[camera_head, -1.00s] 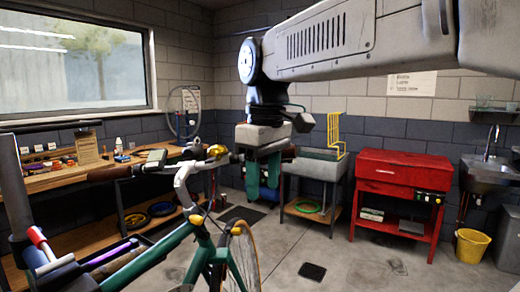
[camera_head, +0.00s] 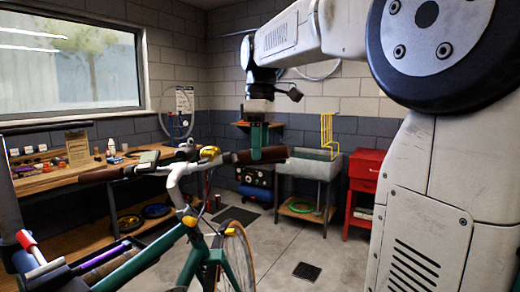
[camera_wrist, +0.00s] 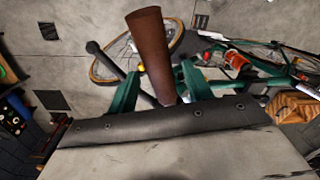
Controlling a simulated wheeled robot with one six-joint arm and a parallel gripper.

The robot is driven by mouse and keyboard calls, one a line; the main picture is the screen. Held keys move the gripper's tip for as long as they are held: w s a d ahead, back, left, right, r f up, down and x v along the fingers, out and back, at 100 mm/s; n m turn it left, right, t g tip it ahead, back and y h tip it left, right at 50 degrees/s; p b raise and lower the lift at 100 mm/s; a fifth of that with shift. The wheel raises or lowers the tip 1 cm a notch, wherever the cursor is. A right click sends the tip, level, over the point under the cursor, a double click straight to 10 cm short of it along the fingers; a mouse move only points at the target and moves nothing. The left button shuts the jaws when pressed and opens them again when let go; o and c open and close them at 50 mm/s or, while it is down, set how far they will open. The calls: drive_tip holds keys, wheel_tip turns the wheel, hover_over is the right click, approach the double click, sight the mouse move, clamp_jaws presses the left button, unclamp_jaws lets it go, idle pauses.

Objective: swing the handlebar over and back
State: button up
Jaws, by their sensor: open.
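The bicycle's handlebar (camera_head: 176,178) is pale at its middle, with a brown grip at each end. The left grip (camera_head: 100,175) is free. My gripper (camera_head: 257,150) points down at the right grip (camera_head: 277,154), with its green fingers open. In the wrist view, the brown grip (camera_wrist: 149,42) stands between the two spread green fingers (camera_wrist: 160,88), which lie on either side of it. Contact cannot be told. The green bike frame (camera_head: 197,250) is below the bar. A yellow bell-like part (camera_head: 210,152) sits near the right grip.
A wooden workbench (camera_head: 45,182) with small items runs along the left wall. A grey sink-like basin (camera_head: 312,168) stands behind on the right, beside a red cabinet (camera_head: 366,170).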

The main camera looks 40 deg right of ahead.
drive_tip(key=shift+f, duration=0.45)
